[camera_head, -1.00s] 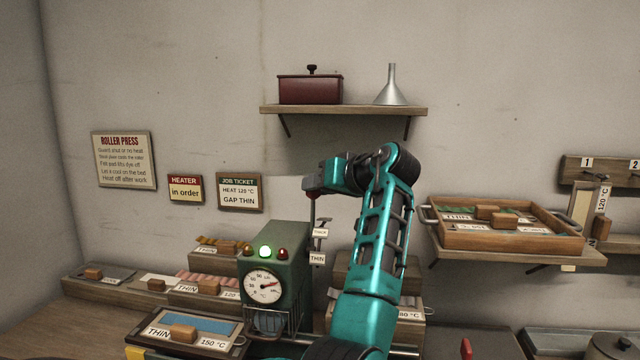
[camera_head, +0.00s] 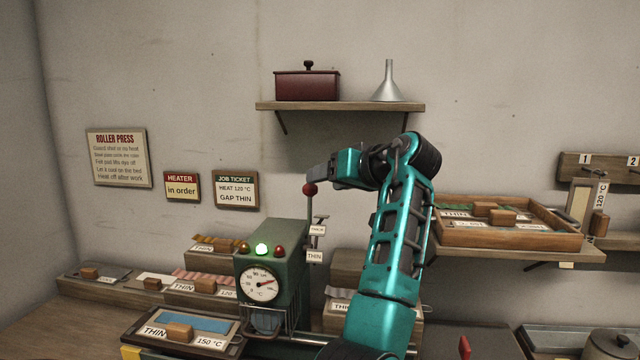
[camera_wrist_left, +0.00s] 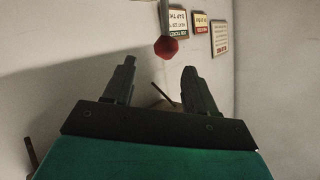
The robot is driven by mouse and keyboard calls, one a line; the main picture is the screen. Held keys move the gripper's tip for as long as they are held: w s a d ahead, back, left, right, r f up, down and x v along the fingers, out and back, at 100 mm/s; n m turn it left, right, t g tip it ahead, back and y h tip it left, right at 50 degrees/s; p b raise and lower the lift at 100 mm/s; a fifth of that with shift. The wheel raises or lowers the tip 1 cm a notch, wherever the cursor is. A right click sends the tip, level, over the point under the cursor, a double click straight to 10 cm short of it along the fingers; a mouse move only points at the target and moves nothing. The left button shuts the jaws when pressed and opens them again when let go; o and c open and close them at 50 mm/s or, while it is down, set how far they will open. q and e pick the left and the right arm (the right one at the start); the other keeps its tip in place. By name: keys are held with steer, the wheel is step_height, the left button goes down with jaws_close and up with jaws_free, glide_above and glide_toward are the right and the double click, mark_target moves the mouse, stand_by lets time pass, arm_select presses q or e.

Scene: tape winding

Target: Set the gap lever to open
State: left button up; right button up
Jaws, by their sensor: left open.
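The gap lever's red knob (camera_head: 310,189) stands on a thin upright rod at the right side of the green roller press (camera_head: 282,262). Tags reading THICK (camera_head: 317,230) and THIN (camera_head: 315,256) sit below the knob beside the rod; I see no readable open tag. My left gripper (camera_head: 322,171) is just above and right of the knob. In the left wrist view the gripper (camera_wrist_left: 157,68) is open and empty, with the knob (camera_wrist_left: 166,46) beyond the fingertips, apart from them as far as I can tell. My right gripper is not in view.
The press has a lit green lamp (camera_head: 262,249) and a dial (camera_head: 259,284). A wall shelf (camera_head: 345,106) holds a red box and a funnel above my arm. A wooden tray (camera_head: 510,235) stands to the right. Sample trays lie around the press.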

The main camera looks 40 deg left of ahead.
arm_select(q)
steer(key=v, duration=0.9)
steer(key=shift+b, duration=0.3)
